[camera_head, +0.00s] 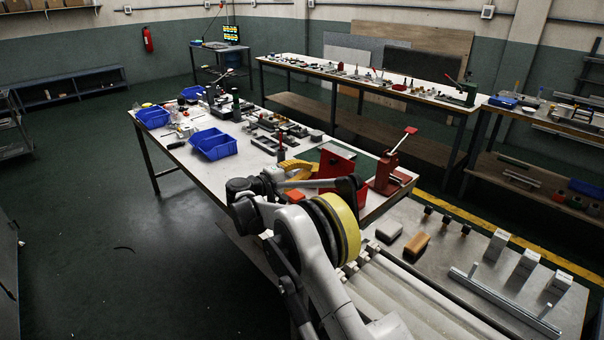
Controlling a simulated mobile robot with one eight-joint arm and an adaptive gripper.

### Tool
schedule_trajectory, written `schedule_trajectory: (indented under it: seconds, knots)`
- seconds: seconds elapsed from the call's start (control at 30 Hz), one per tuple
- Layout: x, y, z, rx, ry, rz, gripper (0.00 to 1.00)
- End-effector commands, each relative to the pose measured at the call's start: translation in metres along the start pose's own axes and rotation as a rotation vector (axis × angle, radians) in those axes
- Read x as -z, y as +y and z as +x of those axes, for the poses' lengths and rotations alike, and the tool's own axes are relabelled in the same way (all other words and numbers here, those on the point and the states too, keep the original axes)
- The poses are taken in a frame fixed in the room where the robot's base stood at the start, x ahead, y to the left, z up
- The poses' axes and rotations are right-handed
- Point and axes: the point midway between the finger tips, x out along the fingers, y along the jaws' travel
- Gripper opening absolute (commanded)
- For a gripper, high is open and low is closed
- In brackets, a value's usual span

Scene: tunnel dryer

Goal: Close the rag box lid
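A red box-like thing (328,169) stands on the near end of the long workbench, with a raised red panel that looks like an open lid. I take it for the rag box, but no label is readable. My arm covers its lower front, so the hinge and inside are hidden. The dark end parts of my arm, where my gripper (246,190) seems to be, are just left of and in front of the red box. The fingers cannot be made out, nor whether they touch anything.
A red hand press (391,172) stands just right of the red box. A yellow curved piece (300,168) lies to its left. Blue bins (213,144) and small tools fill the workbench farther back. Rollers (405,300) and a metal table lie at front right.

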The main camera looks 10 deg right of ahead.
Motion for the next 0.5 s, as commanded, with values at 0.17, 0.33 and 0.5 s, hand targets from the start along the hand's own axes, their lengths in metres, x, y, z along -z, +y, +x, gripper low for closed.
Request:
schedule_trajectory:
  seconds: [0.17, 0.33, 0.5]
  knots:
    - [-0.001, -0.004, 0.042, 0.001, -0.004, 0.0, 0.0]
    - [-0.001, -0.004, 0.071, 0.001, -0.002, 0.0, 0.0]
    - [-0.001, -0.002, 0.089, 0.001, -0.001, 0.0, 0.0]
